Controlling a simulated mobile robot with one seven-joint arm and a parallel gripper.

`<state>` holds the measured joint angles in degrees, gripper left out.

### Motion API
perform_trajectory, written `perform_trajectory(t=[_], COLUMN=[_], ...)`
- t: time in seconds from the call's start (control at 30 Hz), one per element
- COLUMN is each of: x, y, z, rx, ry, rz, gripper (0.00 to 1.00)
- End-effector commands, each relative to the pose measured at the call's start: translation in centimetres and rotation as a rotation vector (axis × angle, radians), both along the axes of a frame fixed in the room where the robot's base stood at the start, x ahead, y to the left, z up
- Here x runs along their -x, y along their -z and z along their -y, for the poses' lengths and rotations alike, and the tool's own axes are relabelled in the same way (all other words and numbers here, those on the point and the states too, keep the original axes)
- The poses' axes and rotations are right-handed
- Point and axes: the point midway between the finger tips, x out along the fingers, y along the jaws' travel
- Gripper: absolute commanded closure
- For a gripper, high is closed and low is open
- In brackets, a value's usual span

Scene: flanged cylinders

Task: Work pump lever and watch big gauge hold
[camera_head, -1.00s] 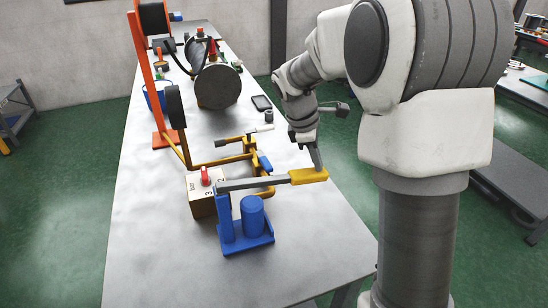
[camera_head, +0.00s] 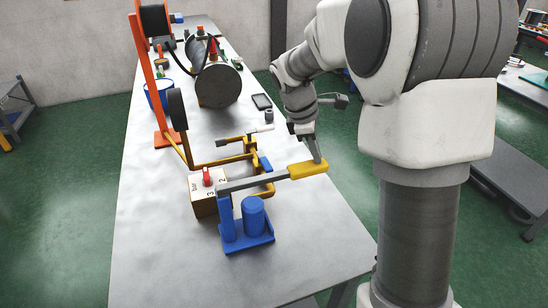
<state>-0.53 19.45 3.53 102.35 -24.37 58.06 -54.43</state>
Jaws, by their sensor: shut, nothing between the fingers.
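The blue hand pump (camera_head: 253,217) stands near the front of the metal table. Its grey lever (camera_head: 252,183) runs to the right and slopes up slightly to a yellow grip (camera_head: 308,169). My gripper (camera_head: 318,159) is shut with nothing between its fingers, its tips at the top of the yellow grip. Another dark round part (camera_head: 154,18) sits on the orange post at the back. I cannot tell which is the big gauge.
Yellow pipework (camera_head: 225,158) lies behind the lever. A grey flanged cylinder (camera_head: 218,85), a blue bucket (camera_head: 159,97) and an orange post (camera_head: 148,75) stand farther back. The table's front right is clear.

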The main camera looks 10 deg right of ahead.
Motion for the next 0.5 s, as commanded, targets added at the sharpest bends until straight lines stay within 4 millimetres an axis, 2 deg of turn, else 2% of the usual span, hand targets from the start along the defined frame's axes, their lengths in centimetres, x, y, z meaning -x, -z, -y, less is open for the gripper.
perform_trajectory(t=[0.33, 0.5], x=[0.00, 0.01], y=[-0.18, -0.92], z=[-0.01, -0.13], rx=[0.000, 0.000], ry=[0.000, 0.000], rz=[0.000, 0.001], gripper=[1.00, 1.00])
